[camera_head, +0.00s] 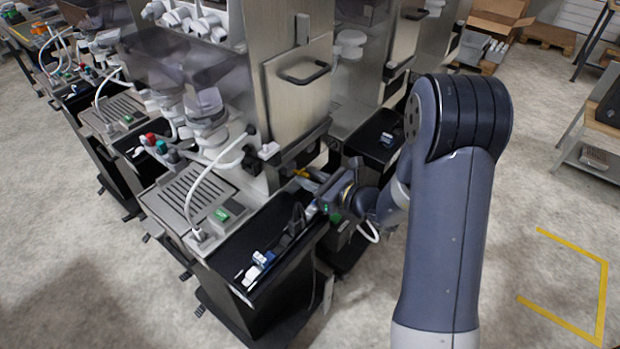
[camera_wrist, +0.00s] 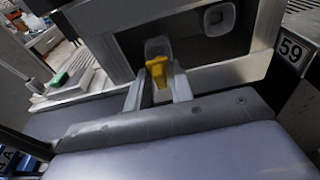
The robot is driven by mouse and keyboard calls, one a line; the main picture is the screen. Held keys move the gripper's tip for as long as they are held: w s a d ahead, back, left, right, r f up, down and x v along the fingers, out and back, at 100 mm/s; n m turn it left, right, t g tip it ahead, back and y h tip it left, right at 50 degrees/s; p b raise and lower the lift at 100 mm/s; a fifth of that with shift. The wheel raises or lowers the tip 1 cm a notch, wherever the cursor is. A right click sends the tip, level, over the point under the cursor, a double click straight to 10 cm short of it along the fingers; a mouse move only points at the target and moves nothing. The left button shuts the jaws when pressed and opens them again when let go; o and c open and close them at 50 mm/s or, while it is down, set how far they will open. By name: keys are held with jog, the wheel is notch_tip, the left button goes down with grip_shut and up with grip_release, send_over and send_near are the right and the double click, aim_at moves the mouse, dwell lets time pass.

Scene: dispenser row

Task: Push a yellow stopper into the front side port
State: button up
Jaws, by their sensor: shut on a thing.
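A yellow stopper (camera_wrist: 157,68) sits between the two pale fingers of my gripper (camera_wrist: 158,82) in the wrist view, and the gripper is shut on it. A grey translucent fitting (camera_wrist: 157,47) on the steel machine side lies directly beyond the stopper's tip. I cannot tell whether the stopper touches it or is inside it. A second, rounded-square port (camera_wrist: 219,18) is up and to the right, with nothing in it. In the head view my gripper (camera_head: 316,188) is low against the machine's side, and a small bit of the yellow stopper (camera_head: 301,174) shows there.
A black side shelf (camera_head: 272,236) with blue and white small items (camera_head: 258,264) lies below my gripper. A drip tray (camera_head: 185,195) is to its left. More dispensers stand behind; open floor is at the right.

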jog(key=shift+b+x, duration=0.3)
jog(key=shift+x, duration=0.85)
jog(key=o, duration=1)
jog(key=shift+r, duration=0.15)
jog(key=b+v, duration=0.1)
jog(key=v, duration=0.9)
jog(key=shift+s+d+b, duration=0.25)
jog(key=shift+d+b, duration=0.05)
jog(key=shift+b, duration=0.1)
jog(key=p+x, duration=0.2)
jog(key=x, duration=0.9)
jog(key=shift+r, duration=0.1)
jog(key=shift+s+d, duration=0.3)
jog(key=shift+d, duration=0.15)
jog(key=shift+a, duration=0.1)
